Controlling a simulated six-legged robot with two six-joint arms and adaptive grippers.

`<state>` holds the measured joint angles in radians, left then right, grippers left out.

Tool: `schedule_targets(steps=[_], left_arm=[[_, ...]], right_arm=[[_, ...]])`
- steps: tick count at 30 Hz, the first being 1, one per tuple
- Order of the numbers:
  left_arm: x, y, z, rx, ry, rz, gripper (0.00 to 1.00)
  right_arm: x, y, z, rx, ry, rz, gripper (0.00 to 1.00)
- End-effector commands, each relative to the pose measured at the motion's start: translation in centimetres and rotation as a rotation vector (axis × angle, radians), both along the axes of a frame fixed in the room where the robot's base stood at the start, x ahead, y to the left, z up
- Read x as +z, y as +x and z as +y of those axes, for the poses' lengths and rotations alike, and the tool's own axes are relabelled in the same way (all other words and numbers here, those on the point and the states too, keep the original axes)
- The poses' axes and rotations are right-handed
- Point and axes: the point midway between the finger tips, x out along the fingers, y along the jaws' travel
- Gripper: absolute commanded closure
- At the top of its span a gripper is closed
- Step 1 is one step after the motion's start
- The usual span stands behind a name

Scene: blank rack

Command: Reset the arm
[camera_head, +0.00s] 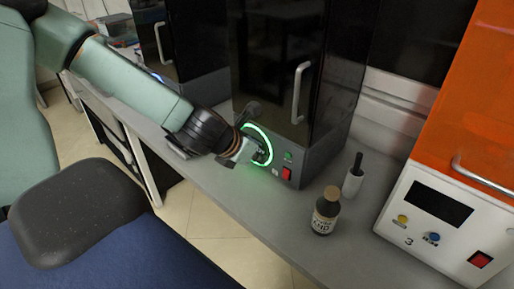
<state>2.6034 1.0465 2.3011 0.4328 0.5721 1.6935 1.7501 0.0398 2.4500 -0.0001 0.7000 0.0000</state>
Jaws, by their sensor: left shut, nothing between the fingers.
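My left arm comes in from the upper left and reaches across to the front of a dark cabinet (285,75). My left gripper (262,160) is at its end, shut and empty, close to the cabinet's lower front and in front of a glowing green ring (268,140). I cannot tell whether it touches the panel. My right gripper is not in the picture.
A brown labelled bottle (325,212) and a white holder with a black top (353,178) stand on the grey bench (225,187). An orange-fronted machine (440,215) stands at right. A red switch (286,174) is right of the gripper. Floor (190,215) shows below.

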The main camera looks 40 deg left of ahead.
Motion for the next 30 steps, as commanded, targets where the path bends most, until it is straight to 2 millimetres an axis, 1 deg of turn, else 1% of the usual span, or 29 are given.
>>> schedule_targets(steps=[1,4,23,26,29,30], left_arm=[[0.41,-0.14,-0.01,0.001,-0.001,-0.001,1.00],[0.56,-0.38,-0.05,-0.001,-0.001,-0.001,1.00],[0.49,-0.42,-0.03,-0.002,0.002,0.000,1.00],[0.49,-0.42,-0.02,-0.037,0.034,-0.003,1.00],[0.57,-0.31,0.09,-0.141,0.135,-0.016,1.00],[0.66,-0.27,0.06,-0.203,0.195,-0.027,1.00]], right_arm=[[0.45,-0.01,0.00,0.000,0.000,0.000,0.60],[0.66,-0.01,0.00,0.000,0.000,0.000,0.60],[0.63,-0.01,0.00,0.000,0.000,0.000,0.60],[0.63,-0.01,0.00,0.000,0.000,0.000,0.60],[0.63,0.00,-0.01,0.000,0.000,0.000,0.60],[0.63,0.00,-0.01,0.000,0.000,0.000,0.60]])
